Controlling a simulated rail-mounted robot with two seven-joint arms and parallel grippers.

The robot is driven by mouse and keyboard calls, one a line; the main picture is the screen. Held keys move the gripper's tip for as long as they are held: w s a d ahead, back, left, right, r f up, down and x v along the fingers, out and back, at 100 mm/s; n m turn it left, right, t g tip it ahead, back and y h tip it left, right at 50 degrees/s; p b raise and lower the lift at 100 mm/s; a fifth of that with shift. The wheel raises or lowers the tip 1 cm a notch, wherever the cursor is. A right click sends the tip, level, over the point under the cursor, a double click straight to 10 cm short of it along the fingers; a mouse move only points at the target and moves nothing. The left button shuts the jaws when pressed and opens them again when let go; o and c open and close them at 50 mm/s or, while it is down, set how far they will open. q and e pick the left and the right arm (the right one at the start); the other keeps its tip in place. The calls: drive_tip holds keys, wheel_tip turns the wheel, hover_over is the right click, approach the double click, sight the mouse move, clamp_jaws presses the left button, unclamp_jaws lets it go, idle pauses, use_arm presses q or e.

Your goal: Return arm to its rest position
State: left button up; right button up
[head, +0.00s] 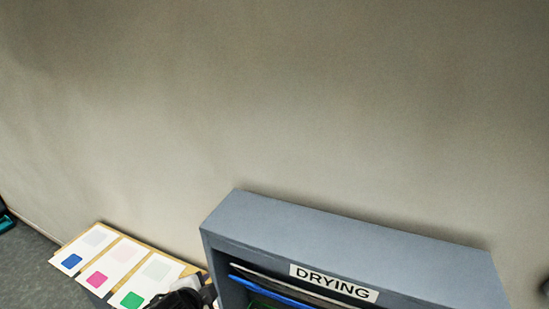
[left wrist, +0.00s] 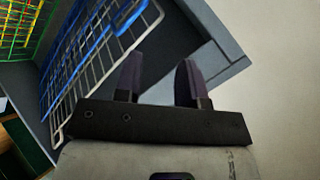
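My left gripper (left wrist: 160,72) shows in the left wrist view with its two dark fingers apart and nothing between them. It is in front of the grey drying cabinet (left wrist: 220,50), close to its wire racks; whether it touches them I cannot tell. A blue-edged wire rack (left wrist: 97,62) and yellow and green wire racks (left wrist: 20,30) show there. In the head view a dark part at the bottom edge, left of the cabinet, may be my left arm, but its fingers are not visible. My right gripper is in neither view.
The cabinet labelled DRYING (head: 350,236) stands against a bare wall (head: 270,100) at lower right in the head view. Left of it, white cards with blue, pink and green squares (head: 97,279) lie on a tan board (head: 190,268). The floor (head: 25,260) is at far left.

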use_arm(q)
drive_tip(key=s+a+r+n+t+p, duration=0.2)
drive_tip(key=s+r+n, duration=0.4)
drive_tip(key=r+n, duration=0.1)
drive_tip(key=s+a+f+n+g+p, duration=0.1)
drive_tip(key=s+f+g, duration=0.1)
drive_tip(key=s+f, duration=0.4)
drive_tip(key=s+a+f+n+g+p, duration=0.1)
drive_tip(key=s+f+n+g, duration=0.1)
drive_tip(key=s+f, duration=0.5)
drive_tip(key=s+a+f+n+g+y+p, duration=0.1)
drive_tip(key=s+f+g, duration=0.3)
drive_tip(key=s, duration=1.1)
wheel_tip(320, 180, down, 3)
drive_tip(key=shift+s+a+n+p, duration=0.15)
drive_tip(key=shift+s+n+p, duration=0.1)
drive_tip(key=shift+n+p, duration=0.25)
drive_tip(key=shift+f, duration=0.1)
